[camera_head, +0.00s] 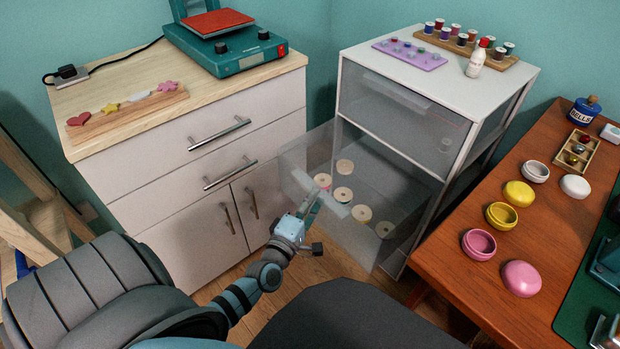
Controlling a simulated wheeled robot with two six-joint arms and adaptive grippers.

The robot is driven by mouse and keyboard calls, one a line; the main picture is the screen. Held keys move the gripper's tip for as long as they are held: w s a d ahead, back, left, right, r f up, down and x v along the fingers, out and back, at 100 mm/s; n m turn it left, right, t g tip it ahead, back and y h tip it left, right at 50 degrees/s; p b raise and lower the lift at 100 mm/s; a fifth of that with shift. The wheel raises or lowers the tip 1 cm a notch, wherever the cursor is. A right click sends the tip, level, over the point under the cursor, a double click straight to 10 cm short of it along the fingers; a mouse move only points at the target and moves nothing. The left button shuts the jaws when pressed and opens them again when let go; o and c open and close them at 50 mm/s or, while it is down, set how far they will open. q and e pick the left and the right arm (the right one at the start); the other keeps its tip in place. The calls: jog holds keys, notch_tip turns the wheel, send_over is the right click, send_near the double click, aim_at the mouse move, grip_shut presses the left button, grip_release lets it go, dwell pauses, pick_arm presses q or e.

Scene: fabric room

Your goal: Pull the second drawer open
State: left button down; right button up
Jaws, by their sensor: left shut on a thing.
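The white cabinet (420,75) stands in the corner and has clear drawers. Its upper drawer (395,110) is closed. The second drawer (362,245), below it, stands out from the cabinet, with its clear front panel toward me. The fingertips are small and partly hidden against the bar. My right gripper is not in view.
A wooden-topped chest (180,190) with bar handles stands to the left of the drawer. A brown table (465,255) with several round tins stands close on the right. Spools and a small bottle (475,62) stand on the cabinet top. Some wooden floor shows below the drawer.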

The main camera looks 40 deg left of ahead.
pick_arm(q)
jog(key=shift+s+f, duration=0.3)
jog(key=c, duration=1.5)
grip_release()
jog(key=shift+w, duration=0.1)
jog(key=s, duration=0.4)
jog(key=s+d, duration=0.1)
jog(key=s, duration=0.2)
jog(key=s+d, duration=0.1)
jog(key=s, duration=0.3)
jog(key=shift+s+r, duration=0.1)
jog(key=shift+s, duration=0.25)
